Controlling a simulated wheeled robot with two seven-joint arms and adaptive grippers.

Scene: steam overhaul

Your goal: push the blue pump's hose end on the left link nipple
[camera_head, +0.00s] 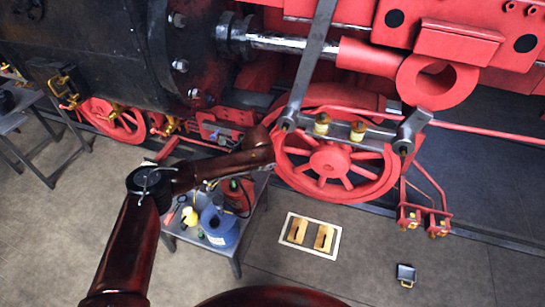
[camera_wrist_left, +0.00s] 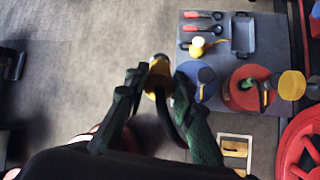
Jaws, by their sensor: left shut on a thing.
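The blue pump (camera_head: 220,226) stands on a small grey table and also shows as a blue round shape in the left wrist view (camera_wrist_left: 205,93). In that view my left gripper (camera_wrist_left: 155,88) is shut on the hose end (camera_wrist_left: 159,72), a yellow piece with a black hose curving down from it. In the head view this gripper is hidden behind my arm. The left link nipple (camera_head: 321,124) stands on the grey link, beside the right nipple (camera_head: 357,131). The hose end is apart from the table in the picture. My right gripper is not in view.
A red can (camera_head: 238,193) stands beside the blue pump on the table (camera_wrist_left: 215,55), with red-handled tools and a grey tray. Below the link is a large red spoked wheel (camera_head: 330,160).

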